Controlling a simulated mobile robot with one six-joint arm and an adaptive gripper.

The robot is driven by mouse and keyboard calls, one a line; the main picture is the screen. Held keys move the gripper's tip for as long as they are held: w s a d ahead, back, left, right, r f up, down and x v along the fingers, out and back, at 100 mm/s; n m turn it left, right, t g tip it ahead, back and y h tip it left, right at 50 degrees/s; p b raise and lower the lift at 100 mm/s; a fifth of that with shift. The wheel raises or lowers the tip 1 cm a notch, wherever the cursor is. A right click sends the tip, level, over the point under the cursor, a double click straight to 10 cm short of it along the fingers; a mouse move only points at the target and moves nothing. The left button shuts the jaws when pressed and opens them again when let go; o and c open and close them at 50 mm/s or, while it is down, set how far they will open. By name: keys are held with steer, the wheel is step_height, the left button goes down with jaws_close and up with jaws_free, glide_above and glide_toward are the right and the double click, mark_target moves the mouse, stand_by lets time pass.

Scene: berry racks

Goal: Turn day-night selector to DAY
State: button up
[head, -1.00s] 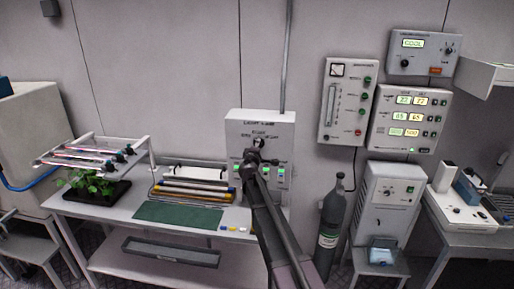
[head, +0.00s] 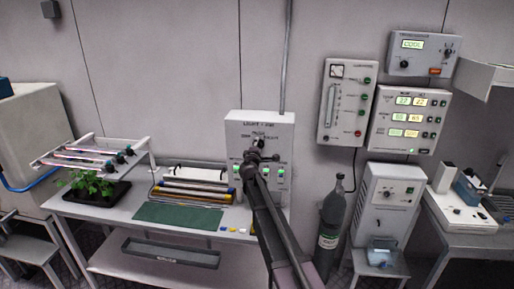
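A white panel with a "LIGHT" heading (head: 283,130) stands upright at the back right of the long table. A small dark knob (head: 258,142) shows on it, with lettering on both sides. The lettering is too small to read surely, and so is the way the knob points. Several green-lit spots show lower on the panel. My gripper (head: 252,157) is in front of the panel, just below the knob in the picture, and covers part of the panel's middle. I cannot tell whether it touches the panel, or whether its fingers are open or shut.
The table holds a potted plant (head: 92,187) under a rack of tubes (head: 90,157), several coloured bars (head: 194,190) and a green mat (head: 178,215). A dark gas cylinder (head: 332,225) stands right of my arm. Control boxes (head: 347,103) hang on the wall at right.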

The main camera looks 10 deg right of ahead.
steer(key=shift+w+d+f, duration=0.1)
steer(key=shift+w+f, duration=0.05)
steer(key=shift+f, duration=0.05)
steer(key=shift+s, duration=0.2)
steer(key=shift+m, duration=0.3)
steer(key=s+a+m, duration=0.5)
steer(key=s+m, duration=0.5)
steer(key=s, duration=0.3)
steer(key=s+d+f+m+g+h+b, duration=0.1)
steer(key=s+d+f+m+g+b, duration=0.1)
steer(key=s+d+f+g, duration=0.2)
steer(key=s+d+f+m+g+b, duration=0.3)
steer(key=s+d+f, duration=0.3)
steer(key=f, duration=0.5)
steer(key=shift+s+f+g+h, duration=0.2)
steer(key=shift+s+g+h, duration=0.2)
steer(key=shift+s+g, duration=0.6)
